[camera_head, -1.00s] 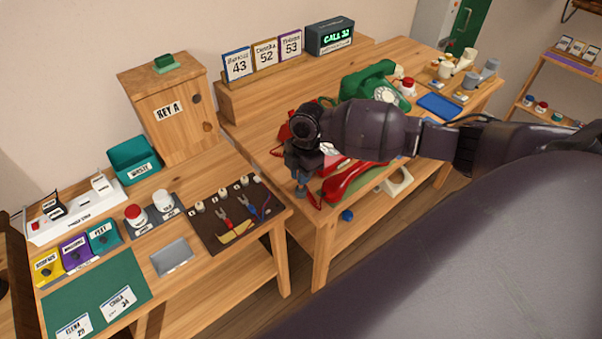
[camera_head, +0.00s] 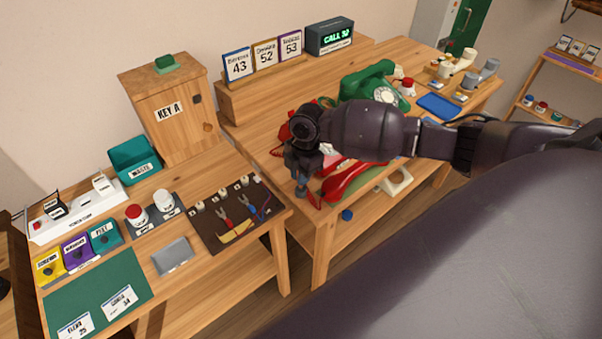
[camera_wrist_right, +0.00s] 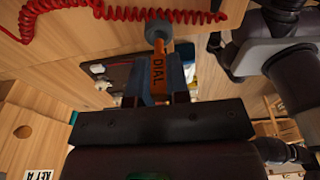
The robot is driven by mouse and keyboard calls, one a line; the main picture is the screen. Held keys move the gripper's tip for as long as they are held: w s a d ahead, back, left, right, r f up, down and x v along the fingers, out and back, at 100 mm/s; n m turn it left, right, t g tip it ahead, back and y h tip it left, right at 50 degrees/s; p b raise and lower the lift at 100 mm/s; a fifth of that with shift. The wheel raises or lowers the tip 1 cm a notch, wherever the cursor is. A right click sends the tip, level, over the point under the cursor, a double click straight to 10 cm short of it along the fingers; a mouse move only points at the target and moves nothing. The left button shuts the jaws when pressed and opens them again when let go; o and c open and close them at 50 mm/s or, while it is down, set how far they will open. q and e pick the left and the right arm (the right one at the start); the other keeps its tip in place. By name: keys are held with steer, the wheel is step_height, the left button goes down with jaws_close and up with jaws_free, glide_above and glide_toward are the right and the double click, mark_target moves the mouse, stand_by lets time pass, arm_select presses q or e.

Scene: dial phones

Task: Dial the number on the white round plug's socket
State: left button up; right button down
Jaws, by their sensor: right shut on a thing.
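My right gripper (camera_head: 300,176) is over the near left edge of the right-hand table, beside the red phone (camera_head: 343,182), which my arm partly hides. In the right wrist view this gripper (camera_wrist_right: 160,88) is shut on an orange tool marked DIAL (camera_wrist_right: 158,70) with a grey round tip. The red coiled cord (camera_wrist_right: 130,14) runs near that tip. The white power strip (camera_head: 75,222) stands at the far left with a black plug (camera_head: 53,206) and a white plug (camera_head: 102,183); its socket labels are too small to read. My left gripper is not in view.
A green phone (camera_head: 370,82) stands farther back. Number cards (camera_head: 265,57) and a display reading CALL 32 (camera_head: 330,38) are on the shelf behind. A tool mat (camera_head: 236,212) lies on the left-hand table. A gap separates the two tables at the front.

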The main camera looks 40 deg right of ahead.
steer(key=shift+r, duration=0.1)
stand_by(0.4)
steer(key=shift+p, duration=0.3)
stand_by(0.4)
steer(key=shift+f, duration=0.5)
stand_by(0.5)
steer(key=shift+f+b, duration=0.4)
steer(key=shift+f, duration=0.45)
steer(key=c, duration=1)
jaws_free()
steer(key=shift+c, duration=0.2)
